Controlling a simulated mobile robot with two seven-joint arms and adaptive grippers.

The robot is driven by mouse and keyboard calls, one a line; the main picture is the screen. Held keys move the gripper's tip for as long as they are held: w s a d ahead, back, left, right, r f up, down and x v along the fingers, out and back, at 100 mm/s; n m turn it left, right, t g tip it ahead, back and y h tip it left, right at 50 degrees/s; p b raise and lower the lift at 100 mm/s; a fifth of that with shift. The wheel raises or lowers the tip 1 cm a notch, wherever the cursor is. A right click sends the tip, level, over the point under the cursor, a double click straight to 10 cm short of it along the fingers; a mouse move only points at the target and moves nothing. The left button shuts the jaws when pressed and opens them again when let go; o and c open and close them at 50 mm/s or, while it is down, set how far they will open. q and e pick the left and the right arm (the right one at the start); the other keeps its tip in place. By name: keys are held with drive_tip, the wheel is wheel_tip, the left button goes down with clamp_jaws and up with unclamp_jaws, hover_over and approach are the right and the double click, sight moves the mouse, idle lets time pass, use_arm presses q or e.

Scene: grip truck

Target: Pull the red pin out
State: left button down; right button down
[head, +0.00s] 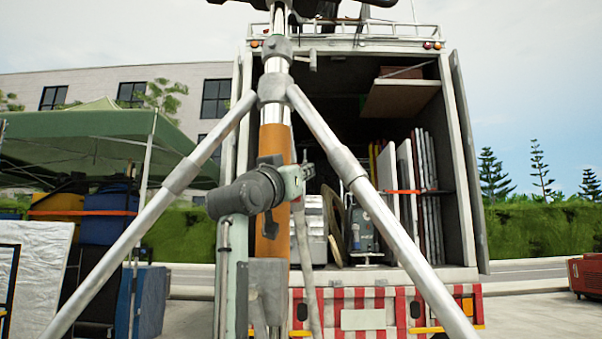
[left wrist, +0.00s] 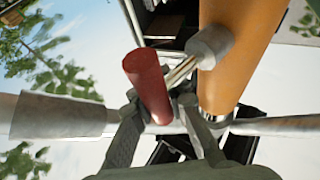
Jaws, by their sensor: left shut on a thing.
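The red pin (left wrist: 147,85) shows in the left wrist view as a red cylindrical grip with a pale metal shaft running right to a grey boss (left wrist: 211,45) beside the orange tube (left wrist: 235,50). The shaft seems to meet the boss; how deep it sits is hidden. My left gripper (left wrist: 157,108) is shut on the red grip, with its dark fingers around the lower part. In the head view, my left arm crosses in front of the stand's orange tube (head: 276,143), and the red pin cannot be made out. My right gripper is not in view.
The stand's silver legs (head: 150,220) slope down on both sides of my arm. Behind stands an open truck (head: 466,170) holding panels (head: 405,180) and equipment. A green canopy (head: 80,145) with blue and yellow bins (head: 103,218) is at left.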

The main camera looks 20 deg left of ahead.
use_arm(q)
drive_tip(key=s+d, duration=0.3)
drive_tip(key=shift+f, duration=0.15)
drive_tip(key=c, duration=1.4)
unclamp_jaws()
drive_tip(key=shift+c, duration=0.2)
drive_tip(key=shift+a, duration=0.1)
